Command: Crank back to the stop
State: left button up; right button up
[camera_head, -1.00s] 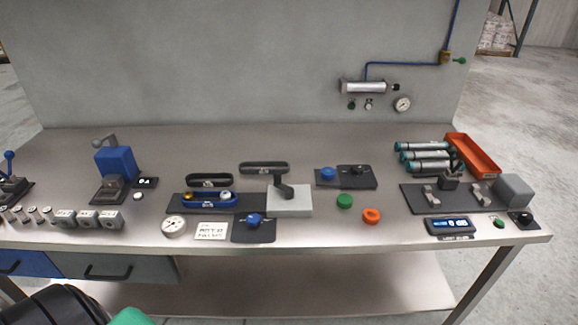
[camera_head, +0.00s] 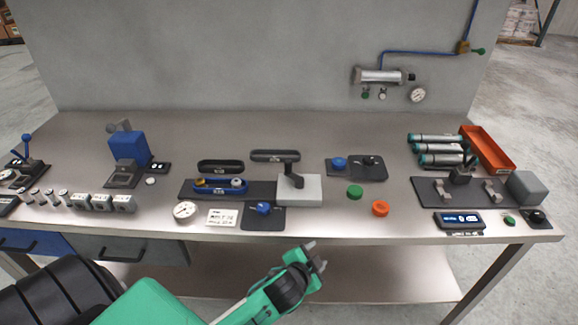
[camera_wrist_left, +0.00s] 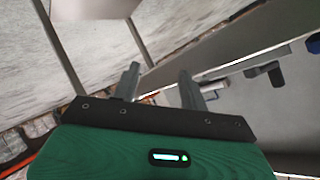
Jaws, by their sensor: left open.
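A light grey block (camera_head: 313,191) stands at the middle front of the bench in the head view. A dark bent arm (camera_head: 291,180) rises from it and looks like a crank. A blue housing (camera_head: 129,150) at the left carries a grey arm on top; I cannot tell which of the two the task means. My left gripper (camera_head: 317,258) is open and empty, in front of the bench's front edge, below and apart from the grey block. Its two fingers also show in the left wrist view (camera_wrist_left: 159,72), with nothing between them. My right gripper is out of view.
A blue-knobbed pad (camera_head: 264,218) lies near the front edge. Green (camera_head: 355,192) and orange (camera_head: 380,208) knobs stand right of the block. Teal-ended cylinders (camera_head: 436,148) and an orange tray (camera_head: 487,149) are at the right. The bench's back strip is clear.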

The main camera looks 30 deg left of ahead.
pick_arm(q)
jog(key=w+d+r+m+t+h, duration=0.3)
jog(key=w+d+r+m+h, duration=0.25)
jog(key=r+m, duration=0.35)
jog(key=w+d+r+m+t+h, duration=0.3)
jog(key=w+d+r+m+h, duration=0.15)
jog(key=w+r+m, duration=0.4)
notch_tip(320, 180, up, 8)
jog(key=m+g+y, duration=0.9)
jog(key=m+g, duration=0.9)
jog(key=m, duration=0.4)
send_over(289, 161)
jog(key=shift+n, duration=0.25)
notch_tip(289, 161, down, 14)
jog(key=p, duration=0.4)
jog(key=shift+r, duration=0.25)
